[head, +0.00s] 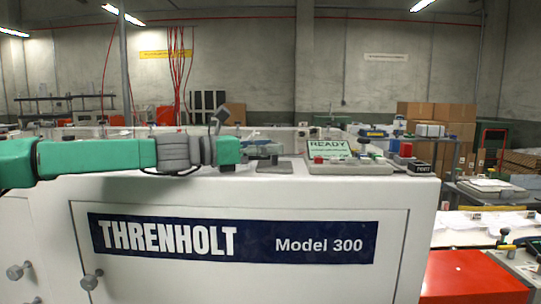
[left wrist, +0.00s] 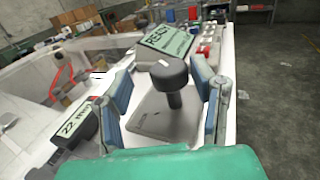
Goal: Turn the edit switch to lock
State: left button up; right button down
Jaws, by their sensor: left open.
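My left gripper (head: 264,150) reaches in from the left over the top of the white machine (head: 150,195). In the left wrist view its blue-grey fingers (left wrist: 166,88) are open, one on each side of a dark round-topped knob (left wrist: 170,72). The knob stands upright on a short stem from a grey plate (left wrist: 152,122). I cannot read any edit or lock marking on the plate. I cannot tell whether the fingers touch the knob, but a gap shows on both sides. My right gripper is in neither view.
A "READY" display (head: 328,148) stands beyond the knob, with a control panel (head: 350,168) and red button (head: 318,160). A second small display (left wrist: 75,122) lies left of the fingers in the left wrist view. Open floor (left wrist: 275,80) lies right of the machine there.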

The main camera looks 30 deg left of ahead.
pick_arm(q)
jog(key=shift+w+d+r, duration=0.1)
jog(key=shift+w+d, duration=0.05)
jog(key=shift+d, duration=0.3)
jog(key=shift+w+d+r, duration=0.1)
jog(key=shift+d, duration=0.55)
jog(key=shift+a, duration=0.1)
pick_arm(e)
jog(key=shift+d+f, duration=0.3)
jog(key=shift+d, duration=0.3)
